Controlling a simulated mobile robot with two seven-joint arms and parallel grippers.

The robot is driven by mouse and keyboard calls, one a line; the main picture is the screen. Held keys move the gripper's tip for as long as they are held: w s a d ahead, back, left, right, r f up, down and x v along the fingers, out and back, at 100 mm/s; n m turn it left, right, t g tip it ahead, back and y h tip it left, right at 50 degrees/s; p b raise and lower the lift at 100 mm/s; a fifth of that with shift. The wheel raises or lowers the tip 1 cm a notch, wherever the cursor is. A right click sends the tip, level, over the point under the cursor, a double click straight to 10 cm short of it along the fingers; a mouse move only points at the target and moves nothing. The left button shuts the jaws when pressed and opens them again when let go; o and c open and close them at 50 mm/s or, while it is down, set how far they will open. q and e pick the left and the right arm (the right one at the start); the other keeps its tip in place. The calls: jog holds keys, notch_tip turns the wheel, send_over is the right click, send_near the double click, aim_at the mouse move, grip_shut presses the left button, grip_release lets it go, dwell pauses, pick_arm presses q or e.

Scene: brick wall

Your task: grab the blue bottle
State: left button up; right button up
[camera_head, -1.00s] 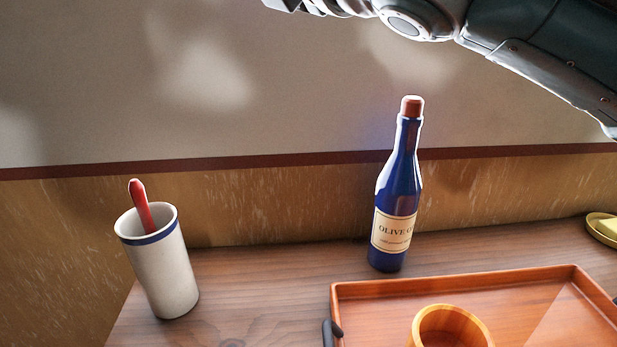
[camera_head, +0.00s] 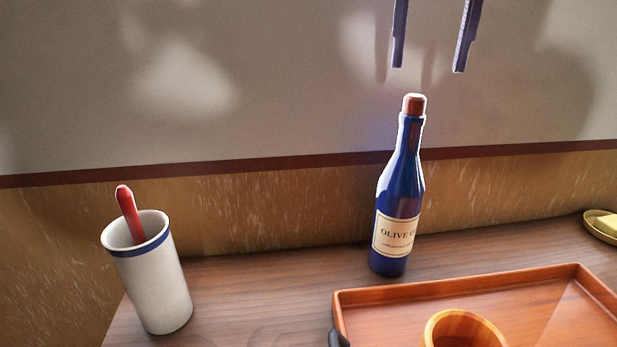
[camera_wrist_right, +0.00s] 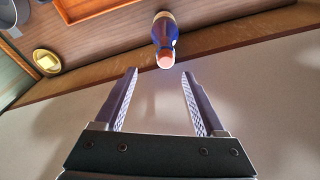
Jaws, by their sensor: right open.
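The blue bottle (camera_head: 401,190) stands upright on the wooden counter behind the tray, with a red-brown cap and a cream olive oil label. My right gripper (camera_head: 428,68) is open and empty, its two fingers pointing down above the bottle's cap, apart from it. In the right wrist view the bottle (camera_wrist_right: 165,38) shows cap first, just beyond and between the open fingertips of the right gripper (camera_wrist_right: 159,72). My left gripper is not in view.
A wooden tray (camera_head: 362,293) with a wooden cup (camera_head: 462,328) lies in front of the bottle. A white crock (camera_head: 152,285) with a red-handled utensil (camera_head: 128,213) stands at left. A yellow dish (camera_head: 596,237) is at far right. The wall is close behind the bottle.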

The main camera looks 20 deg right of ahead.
aim_at(413, 114)
notch_tip(413, 114, down, 4)
jog(key=shift+w+d+r, duration=0.1)
jog(key=shift+w+r, duration=0.05)
jog(key=f, duration=0.2)
jog(key=f+p, duration=0.1)
jog(key=f, duration=0.2)
jog(key=shift+w+a+f, duration=0.25)
jog(key=shift+a+f, duration=0.05)
grip_shut()
jog(key=shift+r+p, duration=0.1)
jog(key=shift+p, duration=0.2)
dwell(0.7)
